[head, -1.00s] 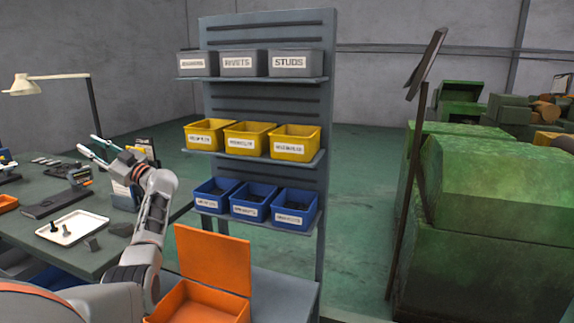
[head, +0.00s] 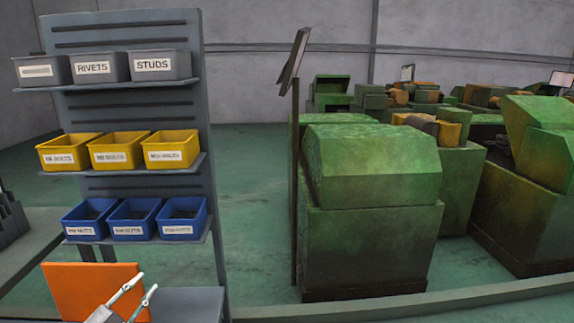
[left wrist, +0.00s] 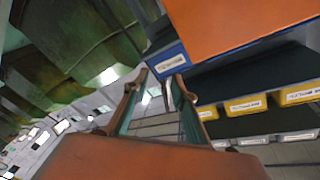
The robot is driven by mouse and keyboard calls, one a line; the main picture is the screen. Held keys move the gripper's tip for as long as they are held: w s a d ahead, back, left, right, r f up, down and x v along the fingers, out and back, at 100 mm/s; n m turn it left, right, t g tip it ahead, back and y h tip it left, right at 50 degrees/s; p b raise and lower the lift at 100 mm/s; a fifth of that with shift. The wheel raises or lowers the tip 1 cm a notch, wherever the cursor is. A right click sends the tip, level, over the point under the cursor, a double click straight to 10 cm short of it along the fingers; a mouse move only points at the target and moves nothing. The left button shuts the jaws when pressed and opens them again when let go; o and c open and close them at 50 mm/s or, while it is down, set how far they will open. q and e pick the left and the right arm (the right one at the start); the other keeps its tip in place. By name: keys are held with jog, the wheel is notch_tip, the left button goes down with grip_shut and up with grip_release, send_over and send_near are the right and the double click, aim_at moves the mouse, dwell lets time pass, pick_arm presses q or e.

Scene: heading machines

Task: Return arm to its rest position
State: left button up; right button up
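My left gripper (head: 137,297) shows at the bottom left of the head view, in front of the orange panel (head: 75,290). Its two thin fingers are apart with nothing between them. In the left wrist view the fingers (left wrist: 158,95) are also spread and empty, with the bin rack behind them. Most of my left arm is below the head view. My right arm and gripper are not in view.
The rack (head: 212,150) holds grey bins (head: 159,65), yellow bins (head: 170,152) and blue bins (head: 182,220). Green machines (head: 365,240) stand to the right behind a dark post (head: 294,190). Open green floor (head: 250,200) lies between rack and machines.

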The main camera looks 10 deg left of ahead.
pick_arm(q)
jog(key=s+d+f+g+h, duration=0.1)
jog(key=s+d+f+g, duration=0.3)
jog(key=s+d+f, duration=0.65)
jog(key=s+d+f+g+h, duration=0.1)
jog(key=s+d+f+g, duration=0.5)
jog(key=s+f, duration=0.8)
jog(key=d+r+n+t, duration=0.1)
jog(key=d+n, duration=0.1)
jog(key=d, duration=0.4)
jog(key=d+r+n+t, duration=0.1)
jog(key=d+r+n, duration=0.1)
jog(key=d, duration=0.5)
jog(key=shift+r+n, duration=0.25)
jog(key=shift+n, duration=0.15)
jog(key=shift+s+d, duration=0.1)
